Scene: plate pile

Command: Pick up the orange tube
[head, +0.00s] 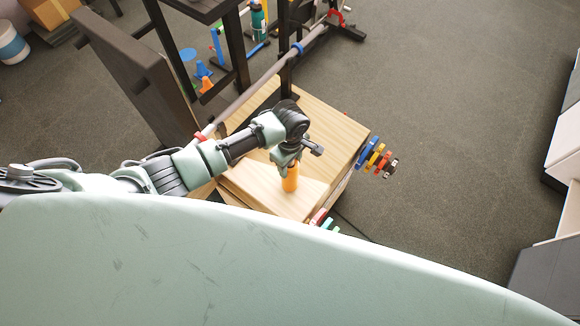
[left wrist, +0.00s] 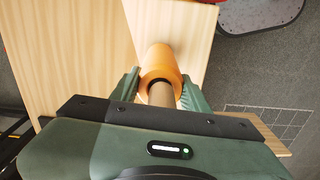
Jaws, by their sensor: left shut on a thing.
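The orange tube (head: 290,179) is below my left gripper (head: 287,160) in the head view, over the light wooden box top (head: 262,195). In the left wrist view, the orange tube (left wrist: 160,62) points away from the camera, with a tan inner part at its near end. The fingers of my left gripper (left wrist: 160,92) are on both sides of it and closed on it. I cannot tell whether the tube touches the wood below. My right gripper is not in view.
Coloured clips (head: 376,157) stick out from the box's right side. A dark frame with a long bar (head: 262,80) stands behind the box. Small cones (head: 204,70) and a green bottle (head: 258,20) are farther back. Grey floor (head: 450,110) at the right is clear.

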